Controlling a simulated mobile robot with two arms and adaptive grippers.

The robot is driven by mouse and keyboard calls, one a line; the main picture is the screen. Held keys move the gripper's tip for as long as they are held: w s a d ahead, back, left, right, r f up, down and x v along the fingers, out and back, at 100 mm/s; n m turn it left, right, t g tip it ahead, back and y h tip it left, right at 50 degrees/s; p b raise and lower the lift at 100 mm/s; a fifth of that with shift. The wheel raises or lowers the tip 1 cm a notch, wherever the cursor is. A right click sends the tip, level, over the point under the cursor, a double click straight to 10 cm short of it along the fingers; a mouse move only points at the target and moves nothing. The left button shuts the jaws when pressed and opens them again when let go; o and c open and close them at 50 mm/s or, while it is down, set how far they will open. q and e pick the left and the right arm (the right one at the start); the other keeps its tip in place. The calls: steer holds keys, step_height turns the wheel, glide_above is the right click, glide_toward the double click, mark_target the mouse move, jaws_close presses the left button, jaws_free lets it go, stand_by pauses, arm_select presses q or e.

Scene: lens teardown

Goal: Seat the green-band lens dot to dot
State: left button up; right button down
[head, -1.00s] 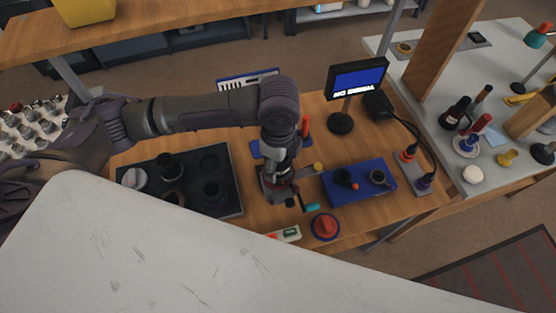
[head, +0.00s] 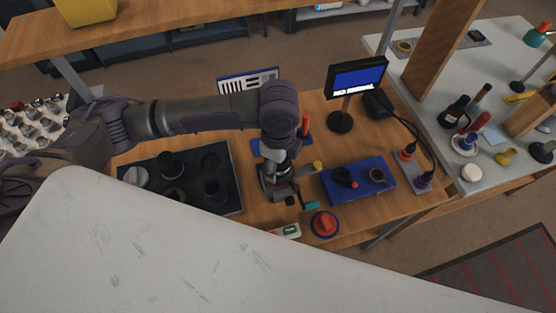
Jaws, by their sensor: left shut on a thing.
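My left gripper (head: 279,188) points down over the wooden bench, between the dark tray and the blue mat. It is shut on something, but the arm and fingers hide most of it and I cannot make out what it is. Dark lens barrels (head: 215,191) stand in the black tray (head: 233,205) at the left. The blue mat (head: 345,194) holds a dark ring part (head: 377,176) and a black part with a red tip (head: 344,178). I cannot make out a green band or alignment dots on any of them. My right gripper is not in view.
A red knob on a blue base (head: 325,224) stands at the front edge, beside a small white-and-green block (head: 289,231). A small monitor (head: 357,78) stands behind the mat. A yellow knob (head: 318,166) and a teal piece (head: 311,205) are close by the gripper.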

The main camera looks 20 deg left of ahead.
arm_select(q)
steer(key=o, duration=1.5)
step_height(320, 180, up, 12)
